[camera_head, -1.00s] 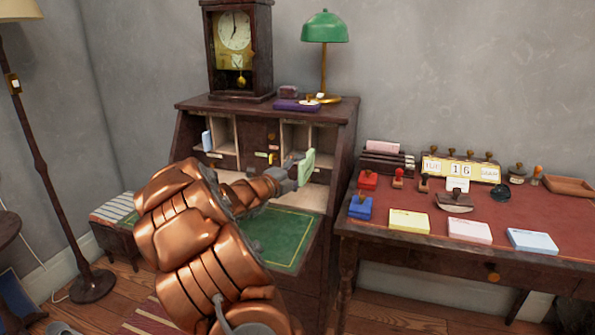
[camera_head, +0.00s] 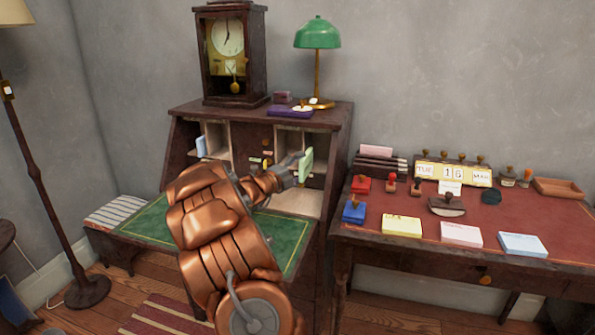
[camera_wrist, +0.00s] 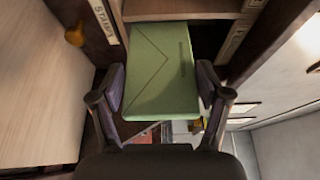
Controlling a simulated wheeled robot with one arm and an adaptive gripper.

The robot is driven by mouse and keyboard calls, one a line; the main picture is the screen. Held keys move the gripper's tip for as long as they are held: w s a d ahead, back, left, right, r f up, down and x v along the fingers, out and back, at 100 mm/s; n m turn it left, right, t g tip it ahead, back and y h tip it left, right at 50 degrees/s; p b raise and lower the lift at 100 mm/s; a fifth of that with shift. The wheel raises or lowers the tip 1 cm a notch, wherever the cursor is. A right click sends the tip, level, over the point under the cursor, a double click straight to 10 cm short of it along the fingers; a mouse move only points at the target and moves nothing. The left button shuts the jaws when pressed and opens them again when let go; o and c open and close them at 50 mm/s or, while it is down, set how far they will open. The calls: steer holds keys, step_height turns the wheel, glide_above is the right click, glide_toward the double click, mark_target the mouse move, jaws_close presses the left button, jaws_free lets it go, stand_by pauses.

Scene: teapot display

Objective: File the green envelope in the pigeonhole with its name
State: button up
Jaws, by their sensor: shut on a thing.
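The green envelope (camera_wrist: 160,65) is held between the two fingers of my gripper (camera_wrist: 162,92) in the wrist view. Its far end reaches toward a wooden shelf edge inside the desk. In the head view the green envelope (camera_head: 306,165) stands on edge at the right-hand pigeonholes of the secretary desk (camera_head: 338,150). My gripper (camera_head: 296,168) is shut on it there. Whether the envelope is inside a compartment or just in front of it is hard to tell. A label reading "STAMPS" (camera_wrist: 104,20) shows at the upper left of the wrist view; the envelope's own writing is too small to read.
A blue envelope (camera_head: 201,146) stands in a left pigeonhole. A clock (camera_head: 232,55), green lamp (camera_head: 317,35) and purple item (camera_head: 290,111) are on the desk top. The red-topped table (camera_head: 400,262) at right holds stamps and paper pads. Wooden dividers closely flank my gripper.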

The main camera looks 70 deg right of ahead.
steer(key=shift+w+d+p, duration=0.15)
steer(key=shift+d+p, duration=0.15)
steer(key=shift+d, duration=1.1)
steer(key=shift+w+d+p, duration=0.1)
steer(key=shift+d+p, duration=0.15)
steer(key=shift+d, duration=1.1)
steer(key=o, duration=1.2)
steer(key=shift+v, duration=5.95)
steer(key=shift+r, duration=0.1)
